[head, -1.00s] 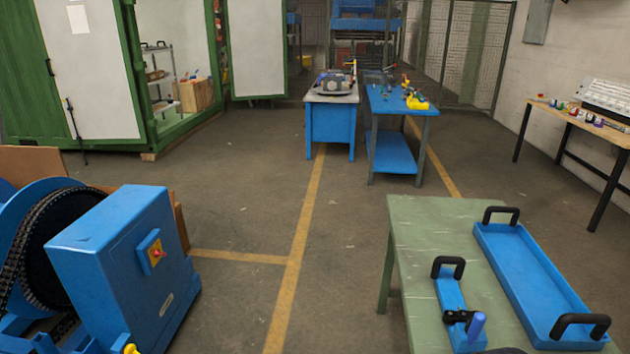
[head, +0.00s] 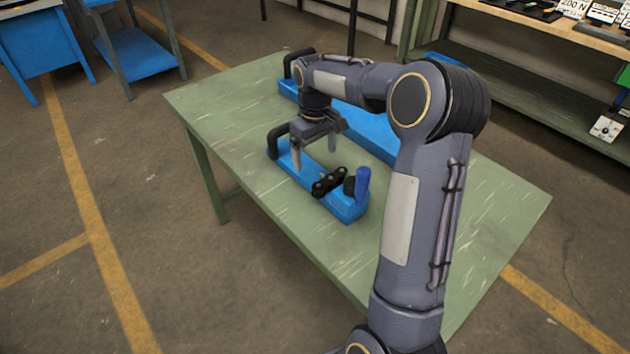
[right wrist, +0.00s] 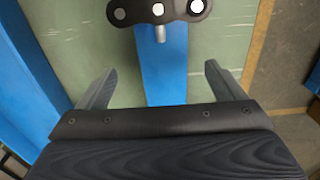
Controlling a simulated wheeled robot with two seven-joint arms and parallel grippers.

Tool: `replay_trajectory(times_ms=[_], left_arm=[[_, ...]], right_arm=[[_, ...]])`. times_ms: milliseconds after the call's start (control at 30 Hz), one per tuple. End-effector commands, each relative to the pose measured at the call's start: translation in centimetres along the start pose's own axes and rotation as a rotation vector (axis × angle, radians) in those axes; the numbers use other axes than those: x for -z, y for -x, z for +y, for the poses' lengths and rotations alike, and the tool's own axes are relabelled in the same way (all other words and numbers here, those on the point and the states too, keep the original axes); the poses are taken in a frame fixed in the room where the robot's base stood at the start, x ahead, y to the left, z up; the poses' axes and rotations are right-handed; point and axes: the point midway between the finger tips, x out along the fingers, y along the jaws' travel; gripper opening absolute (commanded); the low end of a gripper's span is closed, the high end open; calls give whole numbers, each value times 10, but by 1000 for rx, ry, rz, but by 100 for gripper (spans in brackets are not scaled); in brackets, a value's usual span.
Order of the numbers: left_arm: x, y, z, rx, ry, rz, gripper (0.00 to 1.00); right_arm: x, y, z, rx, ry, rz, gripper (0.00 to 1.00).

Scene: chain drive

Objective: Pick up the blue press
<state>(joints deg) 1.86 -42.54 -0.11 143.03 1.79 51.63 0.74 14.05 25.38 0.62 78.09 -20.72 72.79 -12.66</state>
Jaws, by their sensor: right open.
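The blue press (head: 346,208) lies on the green table. It is a long blue bar with a black handle (head: 273,140) at its far end, and a black link piece (head: 328,182) and an upright blue knob (head: 362,182) at its near end. My right gripper (head: 315,151) is open over the bar, between the handle and the link piece. In the right wrist view the press's blue bar (right wrist: 164,78) runs between the spread fingers (right wrist: 158,76), which look clear of it. The handle is not visible there. My left gripper is out of view.
A blue tray (head: 368,130) with a black handle lies beside the press, partly behind my right arm. The green table (head: 230,100) has bare room to the left and in front. A workbench (head: 540,115) stands at the upper right.

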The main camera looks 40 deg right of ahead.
Motion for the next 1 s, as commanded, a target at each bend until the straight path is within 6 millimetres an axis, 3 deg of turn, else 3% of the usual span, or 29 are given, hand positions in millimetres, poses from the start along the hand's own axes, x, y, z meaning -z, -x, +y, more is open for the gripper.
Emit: replay_trajectory(times_ms=[500, 833, 1000], left_arm=[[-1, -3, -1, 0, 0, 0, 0], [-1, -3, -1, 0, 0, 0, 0], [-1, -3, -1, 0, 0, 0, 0]], right_arm=[[-4, -67, -4, 2, 1, -3, 89], [-3, -74, -3, 1, 1, 1, 89], [-3, -74, -3, 1, 1, 1, 68]])
